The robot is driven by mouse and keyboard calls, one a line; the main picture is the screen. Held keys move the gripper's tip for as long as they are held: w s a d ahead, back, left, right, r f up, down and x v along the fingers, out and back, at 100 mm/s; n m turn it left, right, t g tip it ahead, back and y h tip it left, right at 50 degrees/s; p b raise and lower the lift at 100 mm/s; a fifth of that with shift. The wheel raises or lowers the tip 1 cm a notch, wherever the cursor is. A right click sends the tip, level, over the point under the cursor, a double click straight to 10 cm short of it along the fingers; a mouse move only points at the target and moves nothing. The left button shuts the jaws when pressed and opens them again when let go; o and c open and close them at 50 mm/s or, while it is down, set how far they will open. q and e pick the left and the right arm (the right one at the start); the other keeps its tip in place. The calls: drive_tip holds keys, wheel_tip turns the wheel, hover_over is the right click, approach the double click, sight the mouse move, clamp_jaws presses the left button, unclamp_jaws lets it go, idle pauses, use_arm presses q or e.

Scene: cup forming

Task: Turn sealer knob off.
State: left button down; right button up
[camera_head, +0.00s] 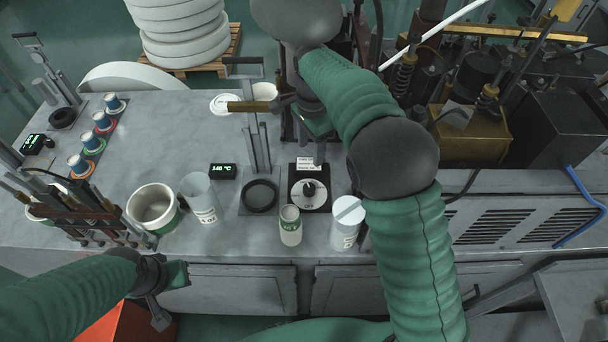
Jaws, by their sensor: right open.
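A small white label (309,164) stands behind the dial. My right gripper (302,126) is open and empty. It hangs above and behind the knob in the picture, apart from it. Part of it is hidden by its own wrist and forearm. My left gripper (172,297) is open and empty in front of the bench's front edge, well away from the knob. The knob's exact pointer setting is too small to read.
A bowl (154,208) and a clear cup (200,199) stand further left.

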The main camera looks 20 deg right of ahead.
sight(311, 186)
drive_tip(key=f+p, duration=0.1)
drive_tip(key=f, duration=0.4)
drive_tip(key=a+f, duration=0.1)
drive_tip(key=f, duration=0.4)
drive_tip(key=f+p, duration=0.1)
drive_tip(key=f, duration=0.3)
drive_tip(key=shift+s+a+f+p, duration=0.2)
drive_tip(key=shift+s+f+p, duration=0.15)
drive_tip(key=shift+f, duration=0.05)
drive_tip(key=shift+s+d+f, duration=0.15)
drive_tip(key=shift+d+f, duration=0.05)
drive_tip(key=shift+f, duration=0.05)
drive_tip(key=shift+s+d+f, duration=0.1)
drive_tip(key=shift+d, duration=0.6)
drive_tip(key=shift+d+f, duration=0.1)
drive_tip(key=shift+f, duration=0.05)
drive_tip(key=shift+c, duration=1.1)
drive_tip(key=shift+w, duration=0.2)
drive_tip(key=shift+c, duration=1.1)
drive_tip(key=shift+a, duration=0.6)
drive_tip(key=c, duration=0.5)
drive_tip(key=shift+a, duration=0.1)
drive_tip(key=shift+c, duration=1.2)
use_arm(q)
drive_tip(key=v, duration=0.3)
drive_tip(key=shift+s+d+r, duration=0.15)
drive_tip(key=shift+s+d, duration=0.05)
drive_tip(key=shift+s, duration=0.1)
use_arm(e)
clamp_jaws()
